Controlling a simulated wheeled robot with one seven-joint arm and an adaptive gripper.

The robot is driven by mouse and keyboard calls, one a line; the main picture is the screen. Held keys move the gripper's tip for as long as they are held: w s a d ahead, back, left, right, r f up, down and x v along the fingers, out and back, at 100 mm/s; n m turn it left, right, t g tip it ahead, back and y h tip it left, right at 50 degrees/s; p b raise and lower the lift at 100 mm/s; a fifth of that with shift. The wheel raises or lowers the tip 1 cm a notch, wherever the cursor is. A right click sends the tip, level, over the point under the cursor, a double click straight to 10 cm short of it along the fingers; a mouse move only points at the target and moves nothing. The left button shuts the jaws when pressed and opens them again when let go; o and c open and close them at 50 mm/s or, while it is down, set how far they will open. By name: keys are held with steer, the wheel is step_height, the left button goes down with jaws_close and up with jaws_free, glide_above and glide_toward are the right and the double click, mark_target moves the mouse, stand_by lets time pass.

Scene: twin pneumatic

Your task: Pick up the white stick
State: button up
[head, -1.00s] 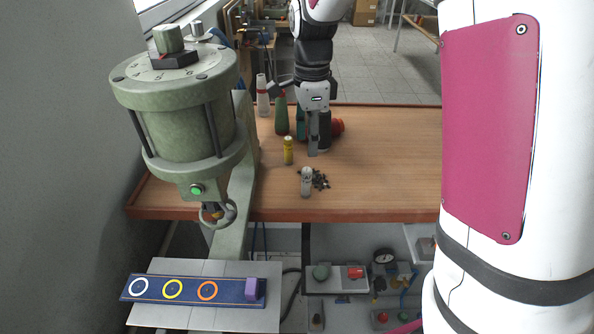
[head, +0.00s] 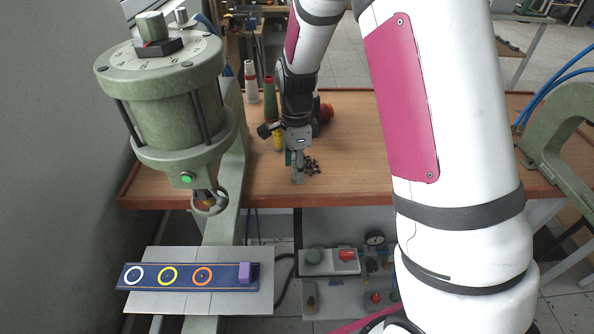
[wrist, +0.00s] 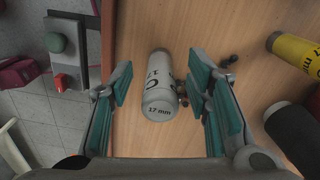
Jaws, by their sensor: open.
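The white stick (wrist: 158,92) is a short, whitish cylinder with dark lettering that reads "17 mm". In the wrist view it is on the wooden table between the two teal-padded fingers of my gripper (wrist: 160,72). The fingers are open, with a gap on each side of the stick. In the head view my gripper (head: 297,178) points down over the table near its front edge, and I cannot clearly make out the stick behind it.
Small dark pieces (head: 312,166) lie right beside my gripper. A green press (head: 176,110) stands at the left. The table (head: 350,170) is clear to the right.

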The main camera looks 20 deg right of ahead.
steer(key=shift+f, duration=0.35)
steer(key=shift+c, duration=0.6)
jaws_close()
steer(key=shift+r, duration=0.1)
